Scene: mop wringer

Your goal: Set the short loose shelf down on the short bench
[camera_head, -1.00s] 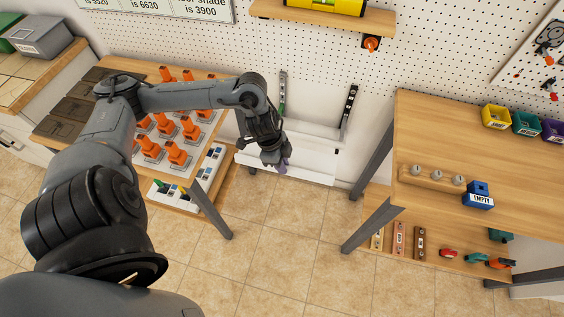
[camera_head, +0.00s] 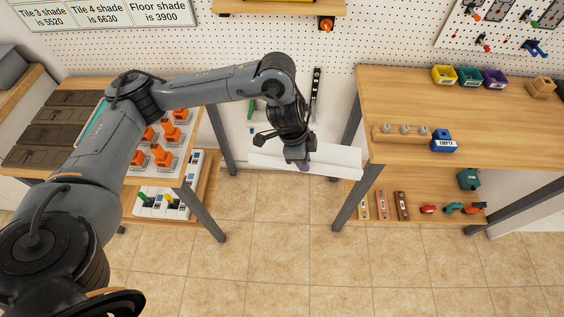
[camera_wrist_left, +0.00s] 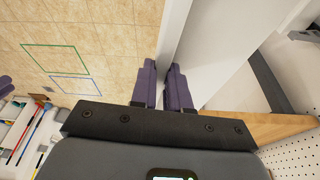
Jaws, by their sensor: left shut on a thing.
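The short loose shelf is a white board (camera_head: 335,158) held in the gap between two wooden benches. My left gripper (camera_head: 303,165) is shut on its front edge, near the middle. In the left wrist view the two purple fingers (camera_wrist_left: 163,88) close on the edge of the white board (camera_wrist_left: 225,40). A wooden bench (camera_head: 500,115) stands to the right, and the shelf's right end shows close to its left legs; whether they touch I cannot tell. Another bench (camera_head: 206,148) stands to the left. I cannot tell which is the short bench.
The right bench holds a wooden strip with grey knobs (camera_head: 400,133), a blue EMPTY box (camera_head: 443,142) and coloured bins (camera_head: 468,77). Much of its top is bare. Its lower shelf carries several small tools. The left bench holds orange pieces (camera_head: 162,155).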

